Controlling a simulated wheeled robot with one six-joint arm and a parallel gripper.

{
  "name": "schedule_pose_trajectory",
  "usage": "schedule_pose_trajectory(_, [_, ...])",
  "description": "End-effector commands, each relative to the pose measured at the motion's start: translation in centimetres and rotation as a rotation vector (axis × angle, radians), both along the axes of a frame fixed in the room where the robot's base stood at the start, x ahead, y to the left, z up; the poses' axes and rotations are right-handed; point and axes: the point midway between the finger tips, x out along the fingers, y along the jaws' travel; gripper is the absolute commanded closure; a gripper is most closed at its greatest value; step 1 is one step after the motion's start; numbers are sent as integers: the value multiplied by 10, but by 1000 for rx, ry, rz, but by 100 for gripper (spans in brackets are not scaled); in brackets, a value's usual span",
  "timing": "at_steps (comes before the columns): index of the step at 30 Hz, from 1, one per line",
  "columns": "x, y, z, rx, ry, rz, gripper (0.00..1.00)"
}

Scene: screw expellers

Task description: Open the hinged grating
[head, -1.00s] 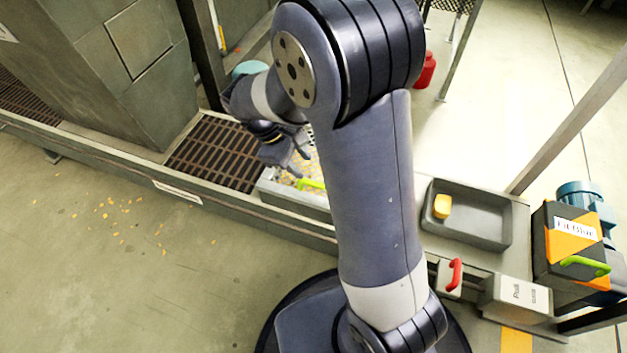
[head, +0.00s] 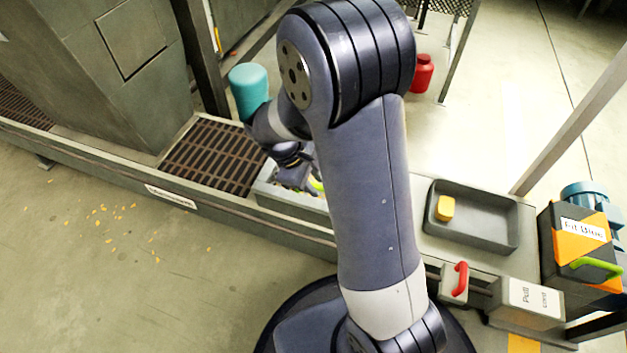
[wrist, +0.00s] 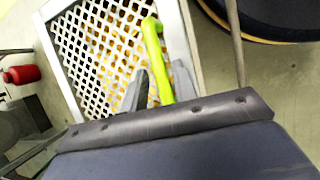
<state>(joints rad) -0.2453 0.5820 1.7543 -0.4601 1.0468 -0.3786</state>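The hinged grating (wrist: 95,55) is a pale lattice panel in a light frame, with yellow-orange bits showing through its holes in the wrist view. It lies flat. A yellow-green bar handle (wrist: 157,62) runs along its right side. My gripper (wrist: 160,75) is open, with one dark finger on each side of the handle in this view. Gaps show between fingers and handle; I cannot tell how deep the handle sits between them. In the head view my gripper (head: 292,182) is low over the grating's box, and my arm hides most of the grating and handle.
A brown slatted floor grate (head: 213,155) lies left of the box. A teal cylinder (head: 249,92) stands behind my wrist. A grey tray (head: 470,232) with a yellow block, a red-handled lever (head: 458,282) and an orange-black box (head: 575,245) are at right.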

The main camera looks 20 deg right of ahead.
Motion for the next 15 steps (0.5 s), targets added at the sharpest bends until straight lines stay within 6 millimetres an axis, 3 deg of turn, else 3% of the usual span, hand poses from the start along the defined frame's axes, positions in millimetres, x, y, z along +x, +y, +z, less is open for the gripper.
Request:
schedule_pose_trajectory(9, [0, 0, 0, 0, 0, 0, 99])
schedule_pose_trajectory(15, [0, 0, 0, 0, 0, 0, 100])
